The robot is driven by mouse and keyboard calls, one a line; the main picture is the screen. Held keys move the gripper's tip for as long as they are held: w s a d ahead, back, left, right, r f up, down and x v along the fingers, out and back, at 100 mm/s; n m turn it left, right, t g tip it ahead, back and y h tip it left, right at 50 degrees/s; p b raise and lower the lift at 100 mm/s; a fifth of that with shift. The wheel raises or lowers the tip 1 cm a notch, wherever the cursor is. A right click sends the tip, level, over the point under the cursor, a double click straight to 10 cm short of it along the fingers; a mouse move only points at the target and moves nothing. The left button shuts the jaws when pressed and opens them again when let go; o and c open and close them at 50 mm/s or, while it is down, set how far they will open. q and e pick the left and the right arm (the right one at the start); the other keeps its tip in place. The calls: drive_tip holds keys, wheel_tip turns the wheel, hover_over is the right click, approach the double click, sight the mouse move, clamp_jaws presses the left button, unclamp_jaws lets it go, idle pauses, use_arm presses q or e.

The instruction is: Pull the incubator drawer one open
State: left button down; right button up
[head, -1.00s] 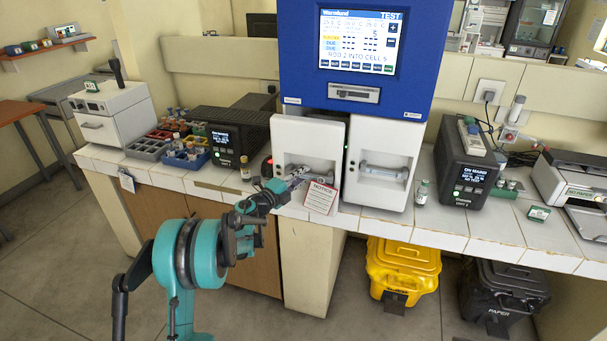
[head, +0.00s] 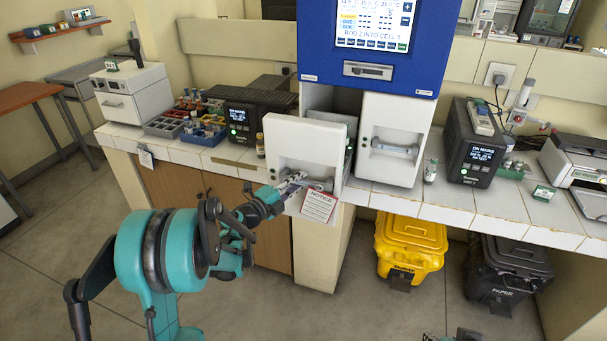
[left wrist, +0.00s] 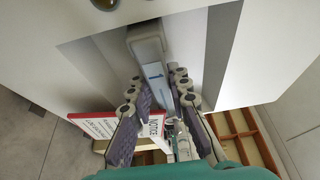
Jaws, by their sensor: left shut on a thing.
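Drawer one (head: 295,138), the left white drawer under the blue incubator (head: 375,76), stands pulled out toward me, with a dark gap behind its front. My left gripper (head: 292,182) is shut on its grey handle (head: 320,184) in the front recess. The right white drawer (head: 392,115) sits farther back. At the bottom edge, a small part that seems to be my right gripper (head: 455,336) shows; its jaws are unclear.
A notice card (head: 319,203) hangs by the drawer's lower edge. A brown vial (head: 260,145) stands left of the drawer and a small bottle (head: 431,171) right of the incubator. A yellow bin (head: 411,240) and a black bin (head: 508,265) stand below the counter.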

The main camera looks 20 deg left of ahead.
use_arm(q)
drive_tip(key=s, duration=0.9)
drive_tip(key=shift+s+a+b, duration=0.15)
drive_tip(key=shift+s+b, duration=0.05)
drive_tip(key=shift+b, duration=0.1)
drive_tip(key=c, duration=1.4)
unclamp_jaws()
drive_tip(key=v, duration=1.2)
drive_tip(key=shift+w, duration=0.1)
